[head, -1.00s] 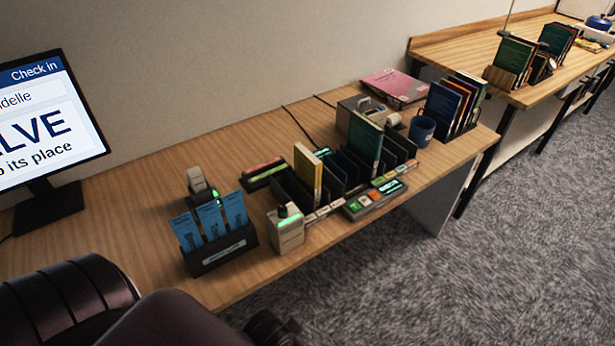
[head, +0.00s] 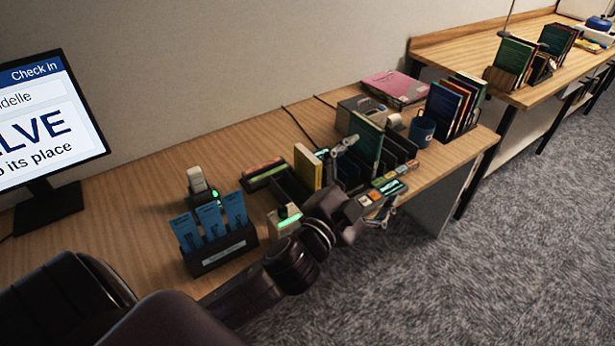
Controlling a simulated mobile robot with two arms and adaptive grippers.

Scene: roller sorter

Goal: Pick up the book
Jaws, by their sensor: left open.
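A green book (head: 367,136) stands upright in a black slotted sorter (head: 400,150) on the wooden desk. A yellow book (head: 307,166) stands upright in the sorter's nearer left part. The task does not say which book is meant. My left gripper (head: 367,180) is open over the sorter, its fingers spread. One finger shows close to the lower part of the green book, the other near the sorter's front edge. I cannot tell whether it touches the green book. My left arm hides part of the sorter. My right gripper is not in view.
A card holder (head: 222,257) with blue cards stands left of the sorter. A small device with a green light (head: 285,221) is beside my arm. A blue mug (head: 422,130) and a rack of books (head: 455,105) stand to the right. A monitor (head: 45,120) is far left.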

